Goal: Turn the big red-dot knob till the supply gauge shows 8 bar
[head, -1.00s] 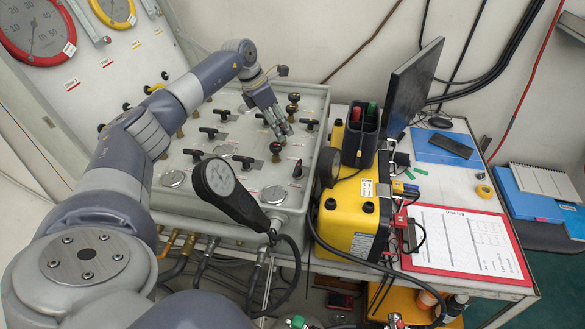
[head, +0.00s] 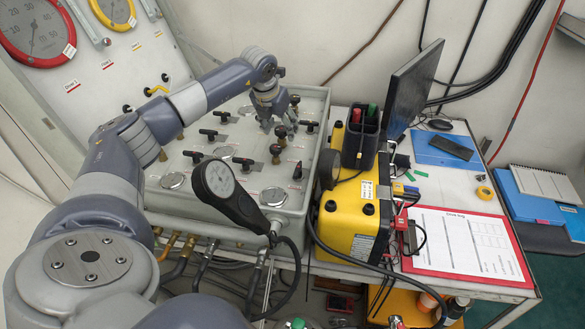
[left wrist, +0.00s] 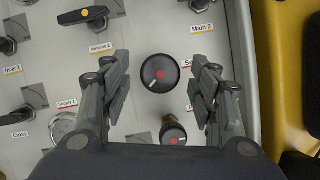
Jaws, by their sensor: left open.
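A big round black knob with a red dot (left wrist: 160,73) and a white mark sits on the grey panel in the left wrist view. My left gripper (left wrist: 158,62) is open, with one finger on each side of the knob and visible gaps between. A smaller red-dot knob (left wrist: 173,132) stands nearer the wrist. In the head view my left gripper (head: 274,126) points down over the panel (head: 235,128) and partly hides its knobs. A black-rimmed gauge (head: 220,180) stands at the panel's front; its reading is too small to tell. I cannot tell which dial is the supply gauge. My right gripper is not in view.
Several black lever handles (head: 214,134) stand around the knobs. A yellow case (head: 352,205) with a pen holder (head: 360,136) is right of the panel, beside a monitor (head: 411,85) and a red-edged clipboard (head: 466,245). Large gauges (head: 36,32) hang on the back-left board.

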